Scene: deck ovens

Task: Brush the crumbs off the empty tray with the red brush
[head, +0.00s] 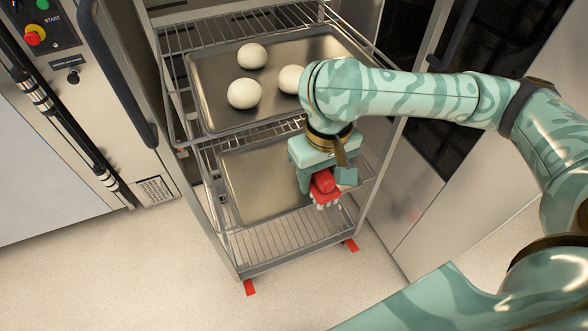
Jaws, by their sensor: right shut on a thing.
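The red brush (323,184) is in the jaws of my right gripper (322,178), with its pale bristles pointing down. My right gripper is shut on it, over the right part of the lower tray. The empty tray (255,185) is a bare metal sheet on the lower level of a wire rack. My gripper and the upper tray cover parts of it. I cannot make out crumbs on it at this size. I cannot tell whether the bristles touch the tray. My left gripper is not in view.
An upper tray (215,112) with white dough balls (244,94) sits above the empty tray, close to my right wrist. The wire rack (285,241) has posts on both sides and red feet marks (250,288) on the floor. An oven with a control panel (45,25) stands left.

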